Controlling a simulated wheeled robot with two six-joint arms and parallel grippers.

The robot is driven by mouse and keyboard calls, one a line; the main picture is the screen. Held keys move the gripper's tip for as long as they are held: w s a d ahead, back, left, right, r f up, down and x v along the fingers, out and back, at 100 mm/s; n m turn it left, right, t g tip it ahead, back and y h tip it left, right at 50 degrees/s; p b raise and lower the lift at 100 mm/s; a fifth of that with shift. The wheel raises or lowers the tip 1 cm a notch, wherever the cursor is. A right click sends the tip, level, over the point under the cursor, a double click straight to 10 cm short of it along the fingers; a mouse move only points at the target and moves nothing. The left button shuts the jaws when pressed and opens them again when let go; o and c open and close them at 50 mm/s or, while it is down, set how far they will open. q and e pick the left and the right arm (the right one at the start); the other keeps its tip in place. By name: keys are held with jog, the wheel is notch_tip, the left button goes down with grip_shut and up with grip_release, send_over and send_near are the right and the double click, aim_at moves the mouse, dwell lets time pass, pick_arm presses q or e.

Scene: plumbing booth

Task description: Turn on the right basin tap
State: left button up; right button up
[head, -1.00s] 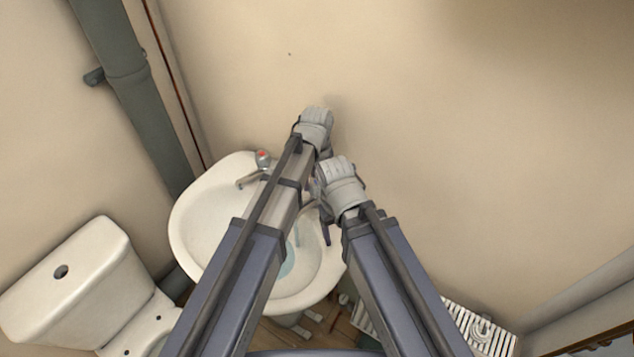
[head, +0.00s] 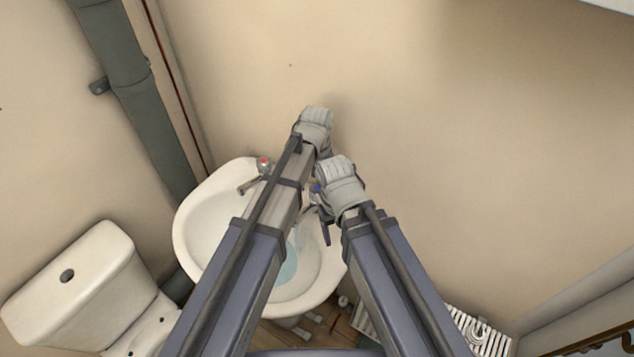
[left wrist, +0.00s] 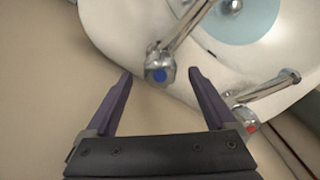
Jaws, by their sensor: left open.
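The right basin tap (head: 316,188) has a blue-marked knob and shows partly between my arms in the head view. In the left wrist view, its chrome knob with the blue cap (left wrist: 159,75) sits between the tips of my left gripper (left wrist: 160,74), which is open. I cannot tell whether a finger touches the knob.
The white basin (head: 200,222) has a pale blue patch in its bowl. The red-capped left tap (head: 263,164) stands nearby, also in the left wrist view (left wrist: 250,124). A toilet (head: 70,280) and grey pipe (head: 150,120) are at left, a white radiator (head: 470,330) at lower right.

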aim_at(317, 189)
pick_arm(q)
notch_tip(317, 189, up, 5)
jog(key=p, duration=0.4)
jog(key=shift+f, duration=0.1)
jog(key=s+a+m, duration=0.2)
jog(key=s+a, duration=0.1)
jog(key=s, duration=0.5)
jog(key=s+a+m+y, duration=0.1)
jog(key=s+a+m, duration=0.1)
jog(key=s, duration=0.6)
jog(key=shift+s+a+m, duration=0.2)
jog(key=shift+a+m, duration=0.2)
jog(key=shift+a, duration=0.25)
dwell(0.7)
